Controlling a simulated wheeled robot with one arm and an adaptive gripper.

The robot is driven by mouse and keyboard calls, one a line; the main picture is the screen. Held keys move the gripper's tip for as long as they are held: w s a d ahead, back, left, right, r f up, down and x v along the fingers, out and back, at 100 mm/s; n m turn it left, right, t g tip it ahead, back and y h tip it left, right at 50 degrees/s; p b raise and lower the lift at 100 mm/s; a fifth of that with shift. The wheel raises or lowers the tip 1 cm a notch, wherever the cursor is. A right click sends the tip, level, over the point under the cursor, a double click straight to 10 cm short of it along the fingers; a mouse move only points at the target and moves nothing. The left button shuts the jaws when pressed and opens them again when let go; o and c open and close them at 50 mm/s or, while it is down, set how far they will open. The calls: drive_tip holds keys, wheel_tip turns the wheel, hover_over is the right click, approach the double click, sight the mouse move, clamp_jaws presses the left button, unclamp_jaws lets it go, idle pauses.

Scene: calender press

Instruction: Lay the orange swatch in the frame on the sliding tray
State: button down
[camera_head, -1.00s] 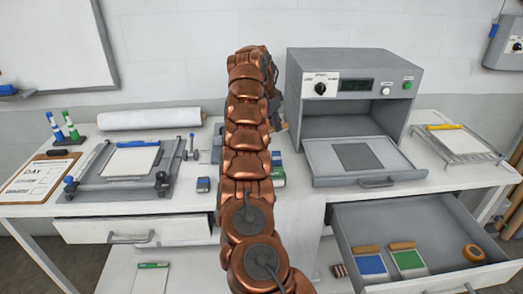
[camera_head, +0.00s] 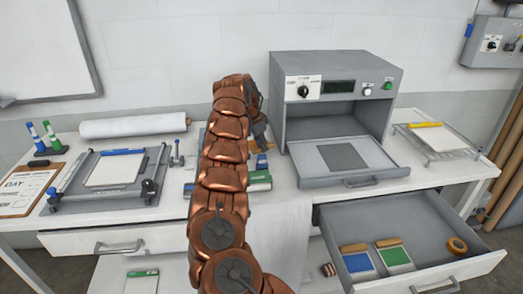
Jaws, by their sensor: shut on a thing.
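The sliding tray (camera_head: 378,176) is pulled out from the grey press. A dark grey rectangle (camera_head: 342,157) lies on it, perhaps the frame. My gripper (camera_head: 262,140) is left of the press, mostly hidden behind my copper arm. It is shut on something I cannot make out.
The grey press (camera_head: 290,90) stands at the back. An open drawer (camera_head: 440,258) below holds a blue swatch (camera_head: 359,263), a green swatch (camera_head: 397,257) and a tape roll (camera_head: 457,245). A wire rack (camera_head: 440,152) stands right, a flat frame device (camera_head: 85,197) left.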

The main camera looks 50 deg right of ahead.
drive_tip(key=shift+f+p, duration=0.35)
drive_tip(key=shift+f, duration=1.05)
drive_tip(key=shift+f, duration=0.1)
drive_tip(key=c, duration=1)
unclamp_jaws()
drive_tip(key=b+v, duration=0.2)
drive_tip(key=v, duration=1)
drive_tip(key=shift+a, duration=0.1)
